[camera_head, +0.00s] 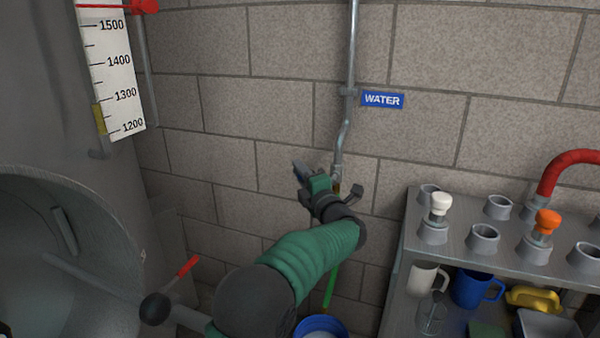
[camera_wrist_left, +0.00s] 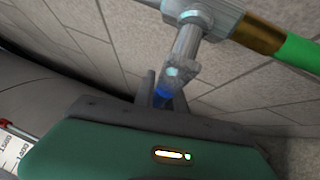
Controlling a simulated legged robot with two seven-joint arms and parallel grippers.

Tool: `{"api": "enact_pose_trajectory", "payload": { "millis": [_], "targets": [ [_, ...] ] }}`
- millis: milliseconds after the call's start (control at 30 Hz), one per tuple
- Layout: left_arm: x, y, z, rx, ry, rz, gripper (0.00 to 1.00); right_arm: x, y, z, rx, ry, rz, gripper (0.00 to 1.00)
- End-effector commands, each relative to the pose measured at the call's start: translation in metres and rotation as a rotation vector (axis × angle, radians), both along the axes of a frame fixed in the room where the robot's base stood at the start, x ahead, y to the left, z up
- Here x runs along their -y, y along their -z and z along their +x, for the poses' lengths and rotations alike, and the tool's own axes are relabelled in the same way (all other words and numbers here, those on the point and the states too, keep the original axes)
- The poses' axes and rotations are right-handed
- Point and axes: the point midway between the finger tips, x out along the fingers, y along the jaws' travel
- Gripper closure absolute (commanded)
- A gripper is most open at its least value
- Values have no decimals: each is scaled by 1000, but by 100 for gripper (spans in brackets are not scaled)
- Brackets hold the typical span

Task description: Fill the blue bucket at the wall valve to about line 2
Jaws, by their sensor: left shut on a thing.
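My left gripper (camera_head: 328,184) is at the wall valve under the water pipe. The left wrist view shows the valve (camera_wrist_left: 204,18) close up, its grey lever (camera_wrist_left: 180,70) running down to a blue end between my fingers (camera_wrist_left: 163,102). The gripper is shut on that lever. A green hose (camera_head: 331,286) hangs from below the valve toward the blue bucket (camera_head: 322,321). The hose also leaves the brass fitting in the left wrist view (camera_wrist_left: 298,50). Only the bucket's far rim and a pale inside show; no line or water level can be read. My right gripper is not in view.
A blue WATER sign (camera_head: 382,100) hangs beside the pipe (camera_head: 351,50). At right, a grey rack (camera_head: 412,235) holds white and orange knobs, with mugs below. At left is a large grey tank with a scale (camera_head: 113,66) and an open round door (camera_head: 70,190).

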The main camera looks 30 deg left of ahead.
Motion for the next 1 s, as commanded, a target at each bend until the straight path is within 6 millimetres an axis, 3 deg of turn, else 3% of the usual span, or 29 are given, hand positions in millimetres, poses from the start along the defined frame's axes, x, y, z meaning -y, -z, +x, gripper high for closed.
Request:
{"api": "enact_pose_trajectory", "payload": {
  "millis": [467,1000],
  "targets": [
    [3,-3,2,-31,4,88,100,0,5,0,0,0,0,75],
    [15,-37,5,-126,4,495,100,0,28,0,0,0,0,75]
  ]
}}
